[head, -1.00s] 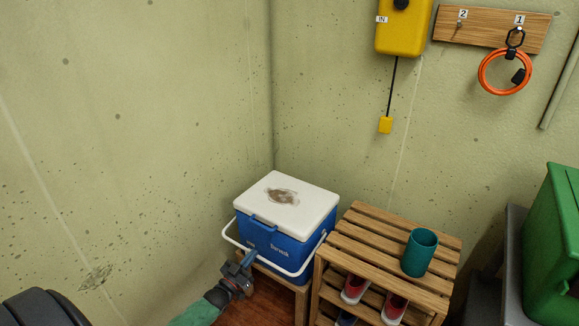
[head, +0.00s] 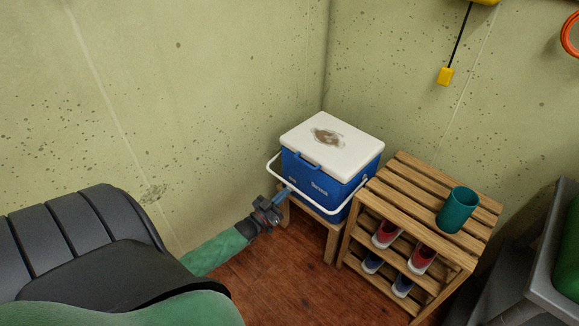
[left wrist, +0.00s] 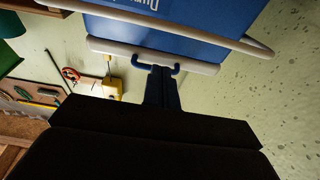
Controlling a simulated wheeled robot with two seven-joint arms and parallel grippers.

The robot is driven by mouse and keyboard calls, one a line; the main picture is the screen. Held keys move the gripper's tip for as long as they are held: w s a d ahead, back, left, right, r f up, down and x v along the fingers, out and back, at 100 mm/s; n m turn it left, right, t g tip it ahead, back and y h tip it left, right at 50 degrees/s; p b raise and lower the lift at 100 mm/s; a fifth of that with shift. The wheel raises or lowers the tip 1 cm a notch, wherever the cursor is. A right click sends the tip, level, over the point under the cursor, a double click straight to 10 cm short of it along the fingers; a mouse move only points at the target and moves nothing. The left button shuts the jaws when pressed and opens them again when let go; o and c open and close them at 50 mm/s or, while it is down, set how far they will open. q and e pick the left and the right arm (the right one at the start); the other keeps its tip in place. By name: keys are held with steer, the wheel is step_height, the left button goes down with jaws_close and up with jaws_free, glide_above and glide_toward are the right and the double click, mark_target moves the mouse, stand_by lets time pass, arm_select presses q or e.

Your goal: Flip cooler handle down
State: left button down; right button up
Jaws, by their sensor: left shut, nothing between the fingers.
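The cooler (head: 318,187) has a blue body and a white lid (head: 330,137) with a brown stain. The lid is shut. The white handle (head: 311,205) is swung out to the front and slants down across the blue front face, below lid level. In the left wrist view the handle (left wrist: 190,29) crosses the blue body upside down, and the lid rim with a blue latch (left wrist: 148,64) shows. My left gripper (head: 287,190) is shut and empty, in front of the cooler's left front side near the handle; whether it touches is unclear. My right gripper is not in view.
The cooler stands on a low wooden stand (head: 333,235) in the wall corner. A slatted wooden rack (head: 400,200) close on its right holds a teal cup (head: 459,210) and shoes. Grey furniture (head: 550,270) stands far right. Brown floor (head: 290,270) is open in front.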

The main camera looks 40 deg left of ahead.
arm_select(q)
steer(key=shift+v, duration=2.35)
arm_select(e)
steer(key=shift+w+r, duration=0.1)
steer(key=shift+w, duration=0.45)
arm_select(q)
steer(key=shift+f, duration=0.1)
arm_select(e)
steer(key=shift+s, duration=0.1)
